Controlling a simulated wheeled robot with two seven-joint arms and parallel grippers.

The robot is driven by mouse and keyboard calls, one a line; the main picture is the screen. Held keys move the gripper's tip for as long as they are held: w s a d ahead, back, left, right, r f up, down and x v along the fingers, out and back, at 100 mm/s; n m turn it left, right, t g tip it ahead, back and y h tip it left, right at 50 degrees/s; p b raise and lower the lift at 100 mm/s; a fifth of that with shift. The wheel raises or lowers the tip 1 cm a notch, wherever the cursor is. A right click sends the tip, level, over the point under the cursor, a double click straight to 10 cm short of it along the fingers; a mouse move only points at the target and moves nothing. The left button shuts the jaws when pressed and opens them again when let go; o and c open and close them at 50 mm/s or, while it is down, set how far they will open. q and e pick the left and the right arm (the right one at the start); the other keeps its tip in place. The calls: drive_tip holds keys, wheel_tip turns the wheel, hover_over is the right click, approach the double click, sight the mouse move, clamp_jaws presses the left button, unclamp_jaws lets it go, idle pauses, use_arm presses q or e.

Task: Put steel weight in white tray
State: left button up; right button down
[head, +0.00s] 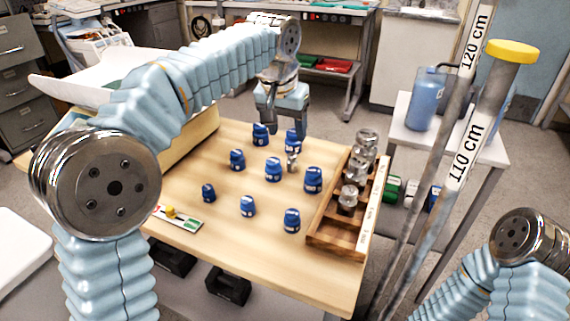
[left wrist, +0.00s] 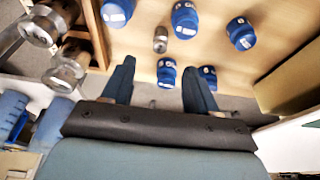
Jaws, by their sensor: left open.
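The steel weight (head: 292,163) is a small silver piece standing on the wooden table among several blue pieces. It also shows in the left wrist view (left wrist: 160,40), beyond the fingertips. My left gripper (head: 281,124) is open and empty, above the far part of the table, behind the steel weight and apart from it. Its two spread fingers show in the left wrist view (left wrist: 160,75). A white tray-like thing (head: 62,90) lies at the far left, partly hidden by my left arm. My right gripper is out of view; only part of the right arm shows at the lower right.
Several blue pieces (head: 273,169) stand close around the steel weight. A wooden rack (head: 322,228) with shiny jars is along the table's right side. A small card with a yellow piece (head: 171,212) lies at the left edge. Tall poles (head: 445,190) stand at the right.

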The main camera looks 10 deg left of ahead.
sight(292, 155)
use_arm(q)
drive_tip(key=x, duration=1.2)
drive_tip(key=shift+w+r, duration=0.15)
drive_tip(key=shift+w, duration=0.05)
clamp_jaws()
